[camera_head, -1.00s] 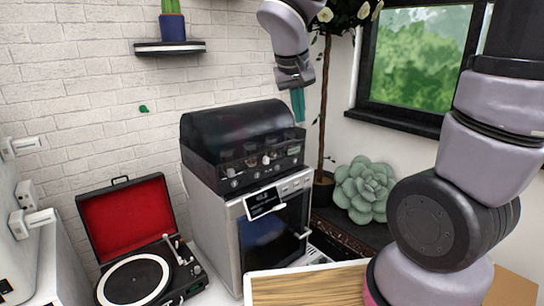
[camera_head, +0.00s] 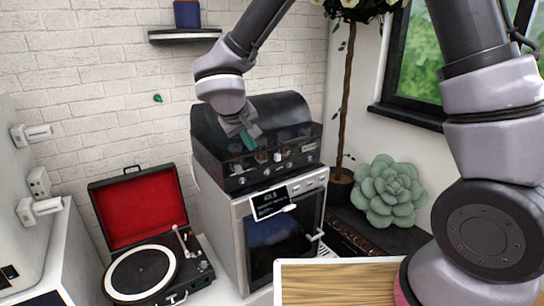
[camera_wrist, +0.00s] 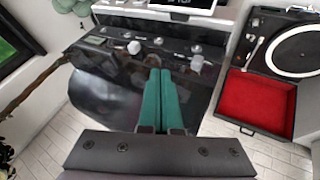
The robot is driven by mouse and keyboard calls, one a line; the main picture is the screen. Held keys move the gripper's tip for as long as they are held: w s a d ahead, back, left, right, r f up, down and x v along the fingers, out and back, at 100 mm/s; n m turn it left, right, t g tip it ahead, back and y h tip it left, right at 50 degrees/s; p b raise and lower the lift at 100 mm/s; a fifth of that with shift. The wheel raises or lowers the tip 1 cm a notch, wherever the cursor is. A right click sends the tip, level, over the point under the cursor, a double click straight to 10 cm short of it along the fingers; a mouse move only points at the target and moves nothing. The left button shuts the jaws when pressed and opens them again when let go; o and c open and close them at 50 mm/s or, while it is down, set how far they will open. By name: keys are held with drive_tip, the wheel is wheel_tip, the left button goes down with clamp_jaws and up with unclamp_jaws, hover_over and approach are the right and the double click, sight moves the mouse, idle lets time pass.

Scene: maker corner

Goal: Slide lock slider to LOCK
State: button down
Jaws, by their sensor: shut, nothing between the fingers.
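My gripper (camera_head: 249,138) has teal fingers, held together and empty. In the head view it is in front of or above the curved black machine (camera_head: 209,128). In the wrist view the closed fingertips (camera_wrist: 161,72) point toward the machine's panel (camera_wrist: 122,47), which carries several small pale knobs. A dark label plate (camera_head: 268,203) with white writing is on the front of the silver cabinet below, and a small pale piece (camera_head: 290,207) is at its lower right. I cannot tell for sure which part is the lock slider, nor read its position. Contact between the fingers and the machine is not clear.
An open record player (camera_head: 141,270) with a red-lined lid (camera_head: 138,208) stands to the left. A wooden-topped surface (camera_head: 335,284) is in front. A green succulent (camera_head: 387,190) and a thin-trunked plant (camera_head: 345,110) stand on the right. A shelf (camera_head: 185,35) is on the wall.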

sight(279, 155)
drive_tip(key=x, duration=0.9)
drive_tip(key=shift+w+d+f, duration=0.1)
drive_tip(key=shift+w+f, duration=0.15)
drive_tip(key=shift+f, duration=0.1)
drive_tip(key=shift+w+d, duration=0.35)
drive_tip(key=shift+d, duration=0.2)
drive_tip(key=shift+w+d, duration=0.4)
drive_tip(key=shift+d, duration=0.15)
drive_tip(key=shift+w+d, duration=0.45)
drive_tip(key=shift+d, duration=0.1)
drive_tip(key=shift+w+d, duration=0.4)
drive_tip(key=shift+d, duration=0.25)
drive_tip(key=shift+w+d, duration=0.45)
drive_tip(key=shift+d, duration=0.2)
